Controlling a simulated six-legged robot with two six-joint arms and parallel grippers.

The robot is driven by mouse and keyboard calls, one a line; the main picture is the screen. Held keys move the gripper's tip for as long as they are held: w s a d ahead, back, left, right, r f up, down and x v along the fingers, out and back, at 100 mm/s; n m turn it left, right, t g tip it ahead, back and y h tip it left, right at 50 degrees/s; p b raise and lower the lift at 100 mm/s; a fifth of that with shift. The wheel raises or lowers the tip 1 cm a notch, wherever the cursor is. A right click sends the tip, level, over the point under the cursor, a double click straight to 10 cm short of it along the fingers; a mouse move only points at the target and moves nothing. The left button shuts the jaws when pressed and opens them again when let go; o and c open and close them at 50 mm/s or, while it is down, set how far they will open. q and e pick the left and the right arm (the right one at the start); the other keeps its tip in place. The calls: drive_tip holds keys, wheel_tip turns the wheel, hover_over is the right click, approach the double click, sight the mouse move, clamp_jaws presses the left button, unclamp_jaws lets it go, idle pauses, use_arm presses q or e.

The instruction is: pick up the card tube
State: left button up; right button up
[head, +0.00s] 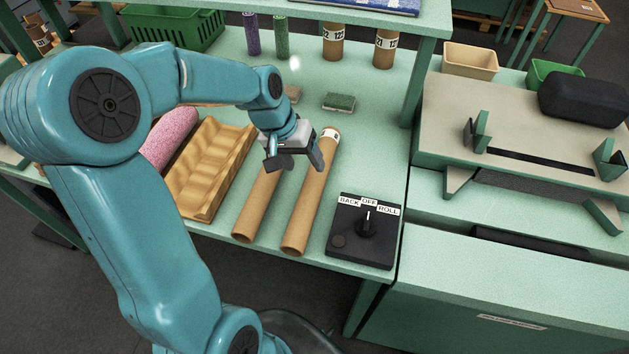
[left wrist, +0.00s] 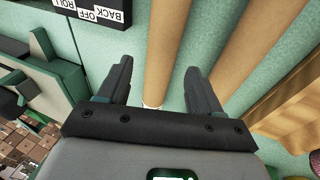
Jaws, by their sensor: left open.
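Two brown card tubes lie side by side on the green table: a right card tube (head: 308,205), with a white label at its far end, and a left card tube (head: 258,208). My left gripper (head: 296,165) is open above the far part of the tubes, its fingers pointing down. In the left wrist view, the right card tube (left wrist: 169,40) runs between the two fingertips (left wrist: 157,68), and the left card tube (left wrist: 248,48) passes outside them. I cannot tell whether the fingers touch the tube. My right gripper is not in view.
A black switch box (head: 360,232) stands right of the tubes. A wooden cradle (head: 208,165) and a pink roll (head: 168,140) lie left. Upright tubes (head: 333,42) and a green-topped block (head: 339,102) are behind. Clear table lies between block and switch box.

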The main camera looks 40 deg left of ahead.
sight(309, 175)
use_arm(q)
drive_tip(key=shift+x, duration=0.8)
drive_tip(key=shift+s+d+f, duration=0.1)
drive_tip(key=shift+f, duration=0.35)
drive_tip(key=p+x, duration=0.1)
drive_tip(key=x, duration=0.4)
drive_tip(key=c, duration=0.9)
